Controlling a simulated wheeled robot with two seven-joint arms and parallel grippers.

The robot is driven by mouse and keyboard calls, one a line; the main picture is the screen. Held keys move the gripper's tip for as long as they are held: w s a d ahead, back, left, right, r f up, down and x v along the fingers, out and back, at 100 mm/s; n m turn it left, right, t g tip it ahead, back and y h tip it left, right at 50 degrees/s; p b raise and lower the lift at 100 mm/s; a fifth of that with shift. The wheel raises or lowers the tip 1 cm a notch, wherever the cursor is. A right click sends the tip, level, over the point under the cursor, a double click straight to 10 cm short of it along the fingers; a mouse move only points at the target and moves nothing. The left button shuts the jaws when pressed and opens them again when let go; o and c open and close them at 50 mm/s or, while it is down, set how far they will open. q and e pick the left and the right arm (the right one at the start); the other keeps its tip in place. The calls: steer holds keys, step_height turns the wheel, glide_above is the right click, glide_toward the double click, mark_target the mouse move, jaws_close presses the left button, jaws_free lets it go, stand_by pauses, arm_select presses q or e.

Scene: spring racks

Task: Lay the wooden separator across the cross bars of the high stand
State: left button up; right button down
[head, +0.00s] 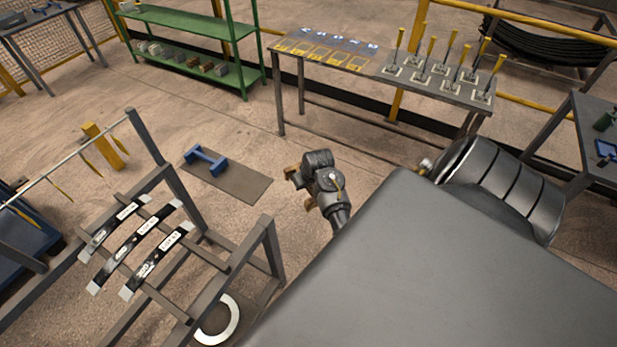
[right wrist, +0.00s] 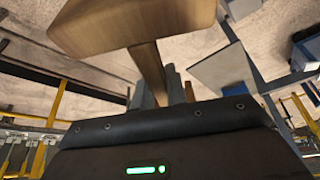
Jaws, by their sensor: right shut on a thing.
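The wooden separator (right wrist: 132,28) is a light brown piece with a broad, flat end and a narrower stem. In the head view a small part of it (head: 291,172) shows beside my right gripper (head: 308,177), which hides the rest. My right gripper is shut on its stem, as the right wrist view (right wrist: 163,90) shows, and holds it over the floor. A grey metal stand (head: 268,240) with cross bars is at the lower left, to the left of the gripper and apart from it. Several dark curved strips with white labels lie across its bars. My left gripper is out of view.
A blue holder (head: 205,160) sits on a dark mat (head: 243,184) on the floor behind the stand. A white ring (head: 217,322) lies low by the stand. A table with yellow-handled tools (head: 430,80) and green shelves (head: 190,22) are at the back.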

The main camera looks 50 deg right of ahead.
steer(key=s+a+r+n, duration=0.1)
steer(key=s+a+r, duration=0.15)
steer(key=a, duration=0.45)
steer(key=s+a+r+n+y, duration=0.1)
steer(key=s+a+r, duration=0.15)
steer(key=a, duration=0.45)
steer(key=s+a+r+n, duration=0.1)
steer(key=s+a+r, duration=0.1)
steer(key=a+r, duration=0.35)
steer(key=s+a+f+b, duration=0.5)
steer(key=f+b, duration=0.4)
steer(key=b, duration=0.5)
steer(key=shift+s+a+f+n, duration=0.25)
steer(key=shift+f+n, duration=0.15)
